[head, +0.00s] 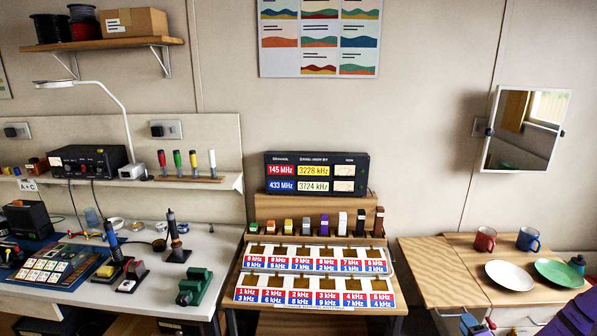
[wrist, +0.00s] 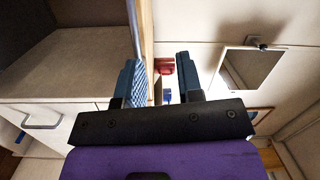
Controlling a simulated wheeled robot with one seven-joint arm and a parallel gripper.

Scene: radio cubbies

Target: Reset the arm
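My gripper (wrist: 159,68) is open in the wrist view. Its two blue fingers stand apart with nothing held between them. A red thing (wrist: 165,66) and a small blue thing (wrist: 168,96) show beyond the gap, apart from the fingers. My purple arm (head: 577,318) shows at the bottom right corner of the head view, in front of the right-hand table. The gripper itself is hard to make out in the head view.
The right table (head: 430,270) holds a red mug (head: 485,239), a blue mug (head: 528,239), a white plate (head: 509,275) and a green plate (head: 558,273). A mirror (head: 524,130) hangs above. The cubby rack (head: 312,277) and radio (head: 317,173) stand centrally; a cluttered bench (head: 150,290) is left.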

